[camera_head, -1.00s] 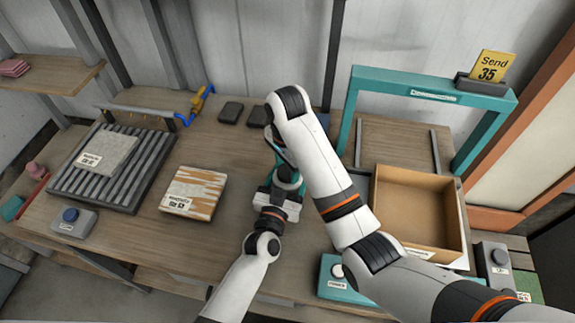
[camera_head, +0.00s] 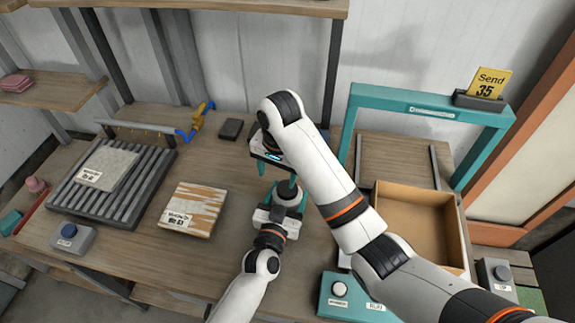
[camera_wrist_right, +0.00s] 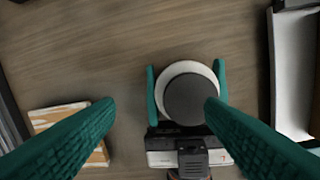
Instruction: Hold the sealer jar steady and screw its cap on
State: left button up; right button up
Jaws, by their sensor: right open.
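The sealer jar shows in the right wrist view as a pale round rim (camera_wrist_right: 168,75) with a dark round cap (camera_wrist_right: 190,98) over it. Whether the cap is fully tightened cannot be told. In the head view the jar (camera_head: 289,192) stands upright at the middle of the bench. My left gripper (camera_head: 275,208) reaches it from the front, and its teal fingers (camera_wrist_right: 186,88) close around the jar's sides. My right gripper (camera_head: 267,158) is open and empty above and behind the jar, its fingers (camera_wrist_right: 160,106) wide apart in the wrist view.
A patterned panel (camera_head: 192,208) lies left of the jar, beside a roller rack (camera_head: 130,190). An open cardboard box (camera_head: 425,235) stands at right under a teal frame (camera_head: 430,106). A teal button box (camera_head: 350,298) is at the front. A dark block (camera_head: 231,129) lies behind.

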aim_at(287, 200)
jog(key=r+n, duration=0.1)
jog(key=n, duration=0.9)
jog(key=r+n, duration=0.2)
jog(key=n, duration=0.8)
jog(key=d+r+n, duration=0.1)
jog(key=n, duration=0.9)
jog(key=shift+s+r+h, duration=0.15)
jog(key=shift+r+h, duration=0.15)
jog(key=shift+r, duration=0.1)
jog(key=n, duration=0.1)
jog(key=d+n, duration=0.1)
jog(key=n, duration=0.2)
jog(key=shift+s+d+g, duration=0.2)
jog(key=shift+s+g, duration=0.05)
jog(key=shift+g, duration=0.05)
jog(key=shift+f, duration=0.15)
jog(key=shift+f, duration=3.95)
jog(key=shift+c, duration=0.2)
